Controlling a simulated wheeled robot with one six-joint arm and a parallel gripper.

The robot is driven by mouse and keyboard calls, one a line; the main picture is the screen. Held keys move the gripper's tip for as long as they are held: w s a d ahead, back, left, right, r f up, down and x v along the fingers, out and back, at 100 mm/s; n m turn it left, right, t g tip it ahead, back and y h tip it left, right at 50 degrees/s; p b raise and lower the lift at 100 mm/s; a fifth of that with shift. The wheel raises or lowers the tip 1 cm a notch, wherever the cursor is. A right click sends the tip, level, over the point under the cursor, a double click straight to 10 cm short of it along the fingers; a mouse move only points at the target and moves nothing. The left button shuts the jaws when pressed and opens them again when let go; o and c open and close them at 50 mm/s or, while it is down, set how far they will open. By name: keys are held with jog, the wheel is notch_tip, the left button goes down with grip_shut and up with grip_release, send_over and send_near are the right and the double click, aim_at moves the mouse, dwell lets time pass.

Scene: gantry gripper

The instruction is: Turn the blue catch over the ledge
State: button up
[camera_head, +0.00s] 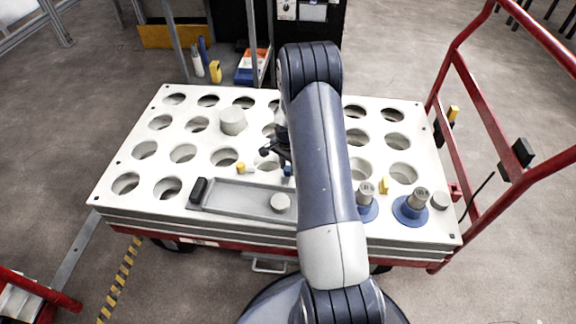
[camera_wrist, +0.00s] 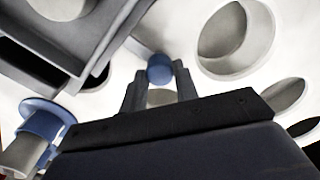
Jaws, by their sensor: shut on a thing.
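The blue catch (camera_head: 287,171) is a small piece at the back edge of the grey tray (camera_head: 235,198), partly hidden by my arm. In the wrist view the blue catch (camera_wrist: 160,70) shows as a rounded blue end between my fingertips. My gripper (camera_wrist: 158,82) is shut on it, one finger on each side. In the head view my gripper (camera_head: 284,160) is a dark shape beside the arm, its fingers hard to make out. A grey bar, perhaps the ledge, runs near the catch in the wrist view. How far the catch is turned cannot be told.
The tray holds a grey disc (camera_head: 280,204) and has a black block (camera_head: 198,190) at its left end. A yellow piece (camera_head: 240,168) sits at its back edge. A grey cylinder (camera_head: 233,121) stands on the holed white board (camera_head: 105,190). Blue-based posts (camera_head: 410,209) stand right of my arm.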

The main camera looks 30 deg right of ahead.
aim_at(288, 168)
dwell(0.4)
jog(key=o, duration=1)
jog(key=shift+c, duration=0.2)
notch_tip(288, 168, up, 11)
jog(key=p, duration=0.2)
jog(key=shift+p, duration=0.35)
jog(key=shift+f, duration=0.15)
notch_tip(288, 168, down, 11)
jog(key=b, duration=0.2)
jog(key=shift+b, duration=0.4)
